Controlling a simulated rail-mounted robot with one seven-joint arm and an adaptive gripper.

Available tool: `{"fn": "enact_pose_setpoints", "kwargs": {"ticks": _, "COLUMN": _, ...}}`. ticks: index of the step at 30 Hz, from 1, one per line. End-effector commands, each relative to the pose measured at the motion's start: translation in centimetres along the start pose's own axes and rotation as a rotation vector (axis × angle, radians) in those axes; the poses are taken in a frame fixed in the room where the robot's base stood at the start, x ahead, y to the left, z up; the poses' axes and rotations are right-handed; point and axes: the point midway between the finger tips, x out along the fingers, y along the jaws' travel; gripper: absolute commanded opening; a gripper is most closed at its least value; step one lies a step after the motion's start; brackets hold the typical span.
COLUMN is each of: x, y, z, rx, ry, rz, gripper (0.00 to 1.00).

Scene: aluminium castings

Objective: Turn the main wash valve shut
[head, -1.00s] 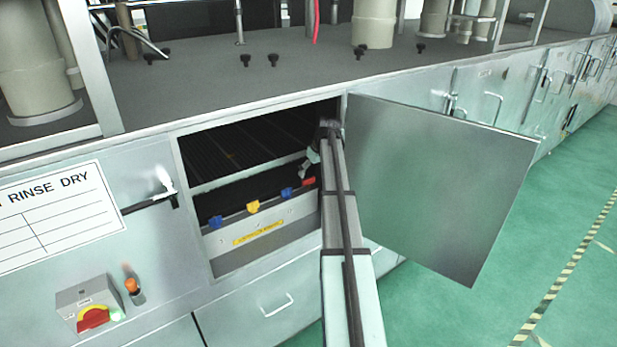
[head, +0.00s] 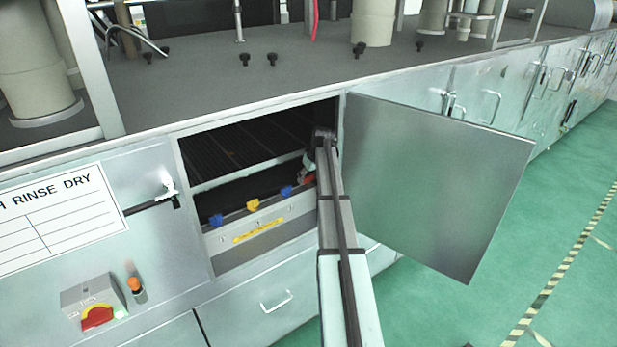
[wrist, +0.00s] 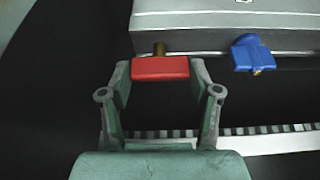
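A red valve handle (wrist: 160,68) sits on a brass stem in the wrist view. My gripper (wrist: 161,70) has one fingertip against each end of it, with no clear gap. In the head view the red handle (head: 308,178) is at the right end of the valve row inside the open cabinet, partly hidden by my gripper and arm. A blue handle (wrist: 252,54) stands beside it, clear of the fingers. The head view also shows a yellow handle (head: 253,205) and another blue one (head: 216,221). The red handle's label is not readable.
The cabinet door (head: 435,185) stands open to the right of my arm. The handles line a grey panel (head: 262,232) with a yellow label. A dark grated space lies above it. A red-knobbed switch box (head: 92,302) is outside, lower left.

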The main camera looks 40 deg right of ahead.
Motion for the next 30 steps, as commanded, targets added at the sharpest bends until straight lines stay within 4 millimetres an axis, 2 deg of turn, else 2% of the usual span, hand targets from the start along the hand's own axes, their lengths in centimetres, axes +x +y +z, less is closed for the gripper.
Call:
{"fn": "enact_pose_setpoints", "kwargs": {"ticks": 14, "x": 0.29, "y": -0.16, "z": 0.17, "rx": 0.083, "ry": -0.002, "rz": 0.035, "gripper": 0.28}}
{"fn": "enact_pose_setpoints", "kwargs": {"ticks": 30, "x": 0.44, "y": -0.38, "z": 0.08, "rx": 0.506, "ry": -0.003, "rz": 0.211, "gripper": 0.28}}
